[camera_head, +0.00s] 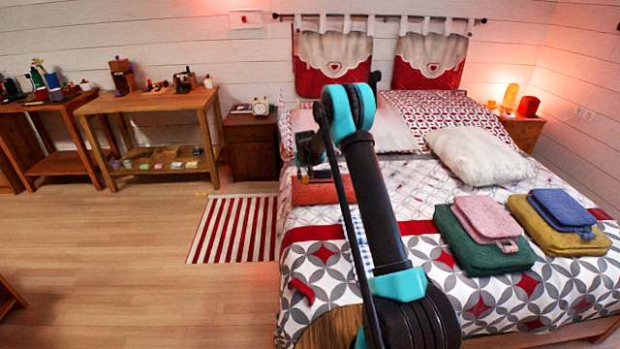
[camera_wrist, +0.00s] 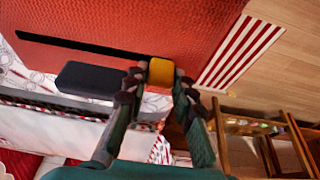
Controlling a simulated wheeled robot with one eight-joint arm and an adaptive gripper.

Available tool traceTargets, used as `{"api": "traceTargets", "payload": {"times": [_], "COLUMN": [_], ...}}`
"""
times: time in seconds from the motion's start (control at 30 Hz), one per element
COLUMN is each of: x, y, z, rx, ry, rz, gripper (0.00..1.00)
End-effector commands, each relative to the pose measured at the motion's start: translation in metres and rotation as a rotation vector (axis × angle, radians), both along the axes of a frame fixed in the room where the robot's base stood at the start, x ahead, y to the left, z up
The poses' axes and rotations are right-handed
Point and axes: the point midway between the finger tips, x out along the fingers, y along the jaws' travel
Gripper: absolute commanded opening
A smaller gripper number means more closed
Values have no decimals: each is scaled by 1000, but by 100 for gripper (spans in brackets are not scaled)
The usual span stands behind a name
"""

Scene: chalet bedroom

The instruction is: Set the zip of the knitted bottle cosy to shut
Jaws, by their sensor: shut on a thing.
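The bottle cosy (camera_head: 328,191) appears as a red-orange piece lying on the bed, partly hidden behind my arm. Its textured red face (camera_wrist: 130,25) fills the top of the wrist view. A dark straight zip line (camera_wrist: 80,45) runs across it toward a yellow tab (camera_wrist: 160,72). My gripper (camera_wrist: 159,84) is shut on this yellow tab, one finger on each side. A dark rounded block (camera_wrist: 85,80) sits left of the fingers. In the head view my arm hides most of the fingertips. Whether the zip's teeth are joined cannot be told.
A striped rug (camera_head: 235,228) lies left of the bed. The wooden floor (camera_head: 120,270) is clear.

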Motion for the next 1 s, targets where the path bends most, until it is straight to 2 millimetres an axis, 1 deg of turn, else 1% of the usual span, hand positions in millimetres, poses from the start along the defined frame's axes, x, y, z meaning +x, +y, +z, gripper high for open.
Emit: {"api": "traceTargets", "payload": {"times": [0.13,0.17,0.3,0.67,0.77,0.87,1.0], "x": [0,0,0,-1,-5,-11,-22], "y": [1,1,1,0,0,0,0], "z": [0,0,0,3,11,25,51], "rx": [1,1,1,1,1,1,0], "ry": [0,0,0,0,0,0,0], "rz": [1,1,1,1,1,1,2], "gripper": [0,28,46,47,47,47,47]}}
